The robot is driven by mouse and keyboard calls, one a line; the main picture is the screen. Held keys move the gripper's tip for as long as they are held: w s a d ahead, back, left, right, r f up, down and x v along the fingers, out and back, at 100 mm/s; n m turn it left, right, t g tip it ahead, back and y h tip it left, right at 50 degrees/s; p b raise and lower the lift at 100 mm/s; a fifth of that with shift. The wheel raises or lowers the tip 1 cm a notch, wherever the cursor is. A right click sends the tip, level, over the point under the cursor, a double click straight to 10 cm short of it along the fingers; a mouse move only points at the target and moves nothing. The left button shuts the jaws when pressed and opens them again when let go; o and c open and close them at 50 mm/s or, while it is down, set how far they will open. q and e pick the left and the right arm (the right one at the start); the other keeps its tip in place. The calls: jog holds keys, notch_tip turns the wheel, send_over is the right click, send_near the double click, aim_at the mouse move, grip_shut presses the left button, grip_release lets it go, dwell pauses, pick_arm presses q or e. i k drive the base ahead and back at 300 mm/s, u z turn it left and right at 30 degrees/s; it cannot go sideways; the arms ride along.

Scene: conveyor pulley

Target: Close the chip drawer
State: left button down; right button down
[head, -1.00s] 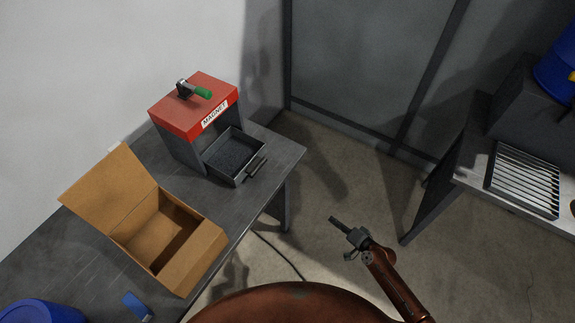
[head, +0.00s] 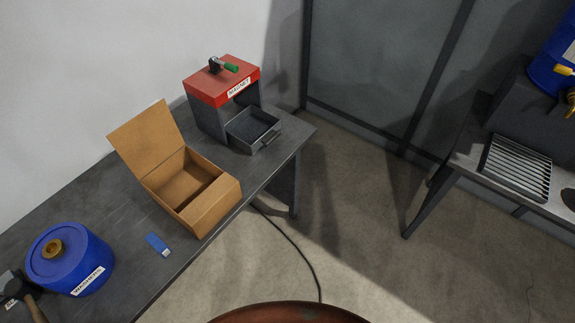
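The chip drawer (head: 254,131) is a dark grey tray with a handle (head: 270,137) on its front. It is pulled out of the grey box with the red top marked MAGNET (head: 222,83), which stands at the far end of the left table. The inside of the drawer looks dark and grainy. A small clamp-like part with a green handle (head: 231,68) sits on the red top. Neither of my grippers shows in the head view now.
An open cardboard box (head: 212,206) stands on the table (head: 110,200) nearer than the drawer. A blue drum (head: 88,252), a blue item (head: 157,243) and a hammer (head: 30,298) are nearby. A second table with a slatted grate (head: 517,168) is at right.

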aim_at(253, 128)
jog(key=u, duration=0.2)
jog(key=k, duration=0.4)
jog(key=z, duration=1.5)
jog(key=i, duration=1.3)
jog(key=u, duration=0.75)
jog(key=i, duration=0.55)
jog(key=u, duration=0.6)
